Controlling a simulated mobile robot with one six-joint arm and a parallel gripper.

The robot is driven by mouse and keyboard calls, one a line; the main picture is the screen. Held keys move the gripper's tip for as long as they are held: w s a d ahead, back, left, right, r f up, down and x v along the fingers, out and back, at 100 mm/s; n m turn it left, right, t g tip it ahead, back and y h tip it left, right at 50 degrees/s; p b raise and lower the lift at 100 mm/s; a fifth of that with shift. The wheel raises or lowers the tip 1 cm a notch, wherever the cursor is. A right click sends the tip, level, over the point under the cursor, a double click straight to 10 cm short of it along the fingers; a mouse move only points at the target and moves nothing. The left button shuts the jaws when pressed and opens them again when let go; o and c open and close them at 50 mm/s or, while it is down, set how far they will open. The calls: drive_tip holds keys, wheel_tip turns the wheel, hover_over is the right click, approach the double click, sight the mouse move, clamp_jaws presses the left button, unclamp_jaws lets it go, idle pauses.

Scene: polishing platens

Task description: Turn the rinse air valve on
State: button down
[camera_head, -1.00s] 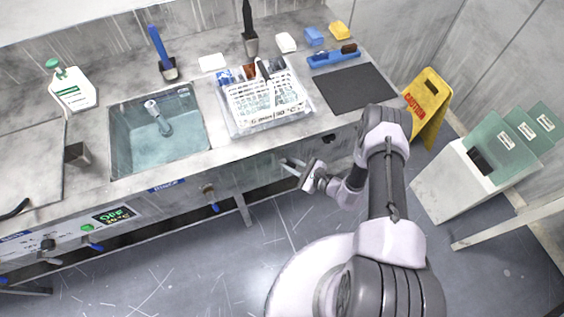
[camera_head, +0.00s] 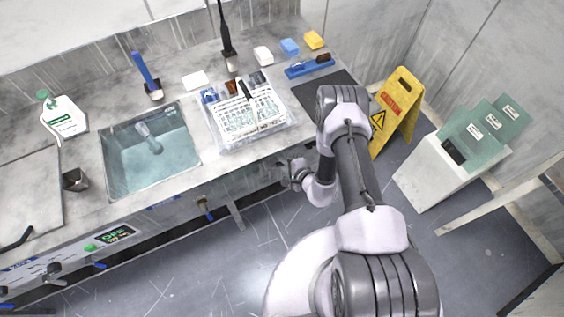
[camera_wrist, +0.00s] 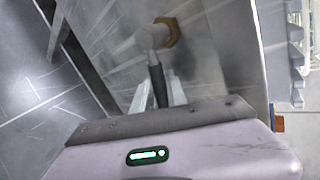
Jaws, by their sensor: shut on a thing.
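In the wrist view a metal valve (camera_wrist: 150,40) with a brass hex nut (camera_wrist: 172,30) stands out from a grey panel. Its dark lever (camera_wrist: 158,82) points down toward me. My gripper (camera_wrist: 160,94) is shut on this lever, with one light finger on each side. In the head view my gripper (camera_head: 291,174) is at the front of the bench, right of the sink; the valve is hidden there by my arm. No label on this valve is readable. A separate blue-handled valve (camera_head: 206,211) hangs under the sink front.
The bench (camera_head: 182,178) holds a sink (camera_head: 160,165), a rack tray (camera_head: 250,115) and a dark mat (camera_head: 312,95). A yellow caution sign (camera_head: 398,105) and a white bin (camera_head: 430,175) stand on the floor at right.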

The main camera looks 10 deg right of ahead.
drive_tip(key=shift+r+n+h, duration=0.25)
drive_tip(key=shift+n+h, duration=0.05)
idle(0.5)
drive_tip(key=c, duration=1.6)
unclamp_jaws()
drive_tip(key=shift+r, duration=0.1)
